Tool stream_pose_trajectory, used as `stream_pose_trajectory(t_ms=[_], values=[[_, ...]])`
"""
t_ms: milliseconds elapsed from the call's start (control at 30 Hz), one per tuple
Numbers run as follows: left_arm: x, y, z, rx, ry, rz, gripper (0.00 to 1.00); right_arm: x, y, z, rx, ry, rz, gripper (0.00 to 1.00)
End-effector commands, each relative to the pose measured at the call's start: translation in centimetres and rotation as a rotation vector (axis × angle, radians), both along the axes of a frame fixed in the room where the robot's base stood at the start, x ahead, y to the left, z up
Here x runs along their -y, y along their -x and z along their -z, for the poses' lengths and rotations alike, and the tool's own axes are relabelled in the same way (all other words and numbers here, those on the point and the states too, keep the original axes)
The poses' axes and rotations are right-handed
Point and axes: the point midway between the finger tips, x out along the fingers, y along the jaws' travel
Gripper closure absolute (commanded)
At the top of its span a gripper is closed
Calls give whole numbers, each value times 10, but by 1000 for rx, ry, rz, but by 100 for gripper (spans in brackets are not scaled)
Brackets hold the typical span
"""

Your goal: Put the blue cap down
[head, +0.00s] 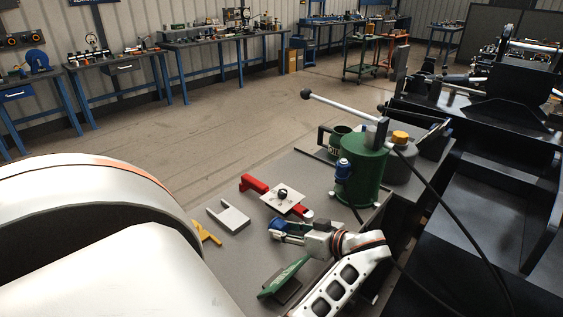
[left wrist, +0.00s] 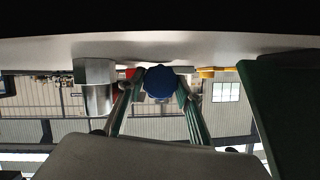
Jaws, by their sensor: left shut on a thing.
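The blue cap (head: 276,226) is at the tips of my left gripper (head: 282,233), just above or on the grey table; I cannot tell whether it touches. In the left wrist view the blue cap (left wrist: 160,81) sits between the two fingertips of the left gripper (left wrist: 158,88), which is shut on it. The table surface (left wrist: 180,45) shows upside down at the top of that view. My right gripper is in neither view.
Near the left gripper are a light plate with a dark knob (head: 283,198), a red block (head: 254,184), a grey forked piece (head: 229,216), a yellow piece (head: 207,233) and a green piece (head: 283,278). A green tank with a blue coupler (head: 343,170) stands behind.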

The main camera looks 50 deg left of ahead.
Motion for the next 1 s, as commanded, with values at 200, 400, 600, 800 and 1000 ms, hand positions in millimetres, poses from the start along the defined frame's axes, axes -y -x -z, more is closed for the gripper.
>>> stream_pose_trajectory(t_ms=[200,400,600,800,1000], values=[[4,2,2,1,0,-1,91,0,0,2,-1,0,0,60],[4,2,2,0,0,-2,91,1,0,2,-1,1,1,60],[4,2,5,0,-1,-2,58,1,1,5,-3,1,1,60],[4,1,5,0,0,-2,58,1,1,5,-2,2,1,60],[4,1,1,1,0,-1,58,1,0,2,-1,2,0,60]])
